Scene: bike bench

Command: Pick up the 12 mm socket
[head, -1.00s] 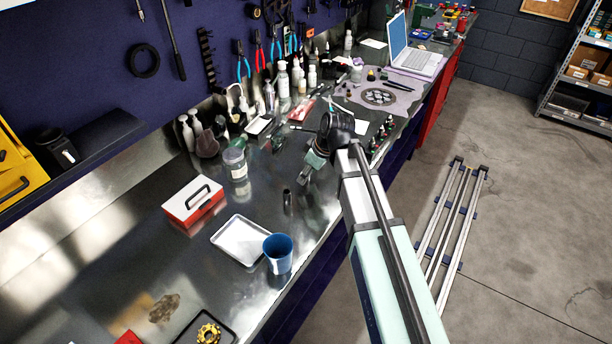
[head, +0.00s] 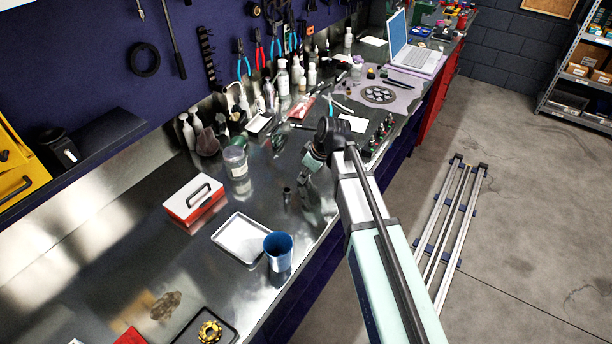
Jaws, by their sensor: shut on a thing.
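My gripper (head: 306,176) is at the end of my bent arm, low over the steel bench beyond the blue cup. It is small and partly hidden by my own wrist. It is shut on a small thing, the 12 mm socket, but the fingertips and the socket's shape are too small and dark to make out. A short dark cylinder (head: 287,194) shows just left of my gripper, above the bench's shiny surface. I cannot tell whether it touches the gripper.
A blue cup (head: 278,246) and a white tray (head: 241,239) stand in front, with a red and white box (head: 194,198) to the left. A clear jar (head: 235,162) and bottles stand behind. A row of small dark items (head: 381,137) lies right of my wrist.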

